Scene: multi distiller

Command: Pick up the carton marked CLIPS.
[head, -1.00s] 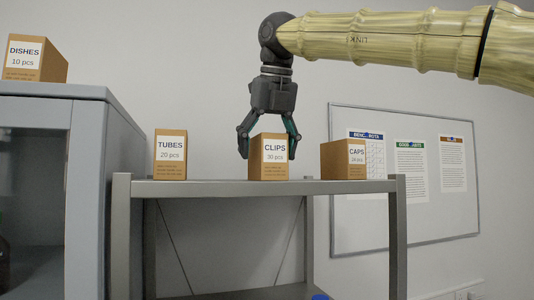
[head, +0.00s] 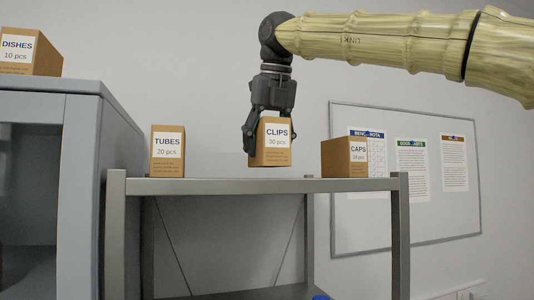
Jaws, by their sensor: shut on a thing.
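The brown carton marked CLIPS (head: 271,157) is in the middle of the head view, above the top of the grey shelf unit (head: 215,186). Its white label reads "CLIPS 30 pcs" and faces me. My gripper (head: 268,140) comes down from above and is shut on this carton. The carton's bottom edge shows a little above the shelf top's front edge, and it looks slightly tilted.
A carton marked TUBES (head: 167,165) stands left on the shelf top and a carton marked CAPS (head: 340,160) stands right. A carton marked DISHES (head: 45,55) sits on the grey cabinet (head: 75,150). A whiteboard (head: 420,220) hangs on the wall behind.

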